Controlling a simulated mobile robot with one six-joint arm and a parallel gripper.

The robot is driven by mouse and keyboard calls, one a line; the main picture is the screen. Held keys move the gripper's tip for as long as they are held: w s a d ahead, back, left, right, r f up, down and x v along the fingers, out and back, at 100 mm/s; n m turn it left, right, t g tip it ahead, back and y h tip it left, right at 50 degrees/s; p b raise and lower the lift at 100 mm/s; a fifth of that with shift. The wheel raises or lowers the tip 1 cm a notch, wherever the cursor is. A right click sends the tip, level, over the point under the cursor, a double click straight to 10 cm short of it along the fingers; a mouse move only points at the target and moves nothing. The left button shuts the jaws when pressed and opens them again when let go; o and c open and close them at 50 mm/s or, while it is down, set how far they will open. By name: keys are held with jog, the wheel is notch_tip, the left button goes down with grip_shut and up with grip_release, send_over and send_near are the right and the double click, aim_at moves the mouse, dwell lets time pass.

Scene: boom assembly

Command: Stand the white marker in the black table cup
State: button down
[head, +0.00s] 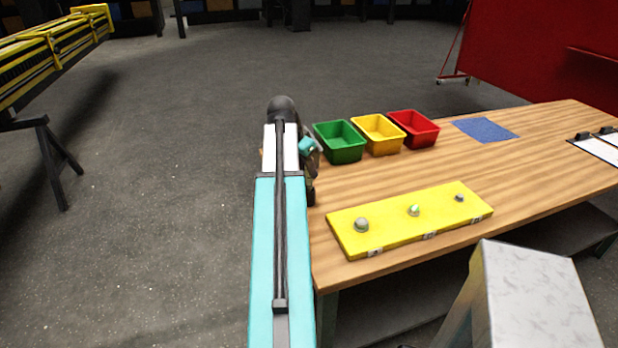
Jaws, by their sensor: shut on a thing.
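My arm reaches forward along the left end of the table, its wrist part showing just right of the forearm. The jaws are hidden behind my arm, so neither their opening nor anything between them shows. I cannot make out the white marker. No black cup shows clearly. A small dark shape shows beside my forearm at the table's left edge; I cannot tell whether it is part of my gripper or a cup.
The wooden table (540,150) holds green (340,155), yellow (378,148) and red (415,142) bins along its far edge. A yellow board (390,232) with round knobs lies in front. A blue mat (486,129) and clipboard (598,148) lie right. The table's middle is clear.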

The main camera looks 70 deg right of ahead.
aim_at(306, 174)
jog(key=shift+f, duration=0.2)
jog(key=shift+f+p, duration=0.45)
jog(key=shift+f, duration=1.35)
jog(key=shift+f, duration=0.1)
jog(key=c, duration=1.6)
grip_release()
jog(key=shift+b+v, duration=1.1)
jog(key=shift+v, duration=5.05)
